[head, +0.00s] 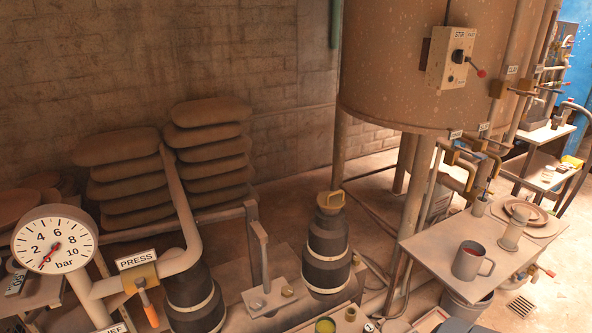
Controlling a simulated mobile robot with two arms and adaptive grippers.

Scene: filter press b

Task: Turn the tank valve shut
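The large tan tank (400,70) stands at the upper right on legs. A control box (451,58) with a black knob and a red-tipped lever is on its front. Below the tank's right side is brass-coloured pipework (465,170) with small labels and a blue part (460,145). The labels there are too small to read, so I cannot tell which fitting is the tank valve or how its handle is set. Another valve with a red handle (546,272) shows low at the right, beyond the small table. Neither of my grippers is in view.
A small table (430,243) holds a grey mug (468,262), a cylinder and plates. A pressure gauge (54,245) and a PRESS pipe with an orange-handled valve (148,303) are at the left. A dark pump (327,250) stands in the middle. Stacked sacks (208,150) line the wall.

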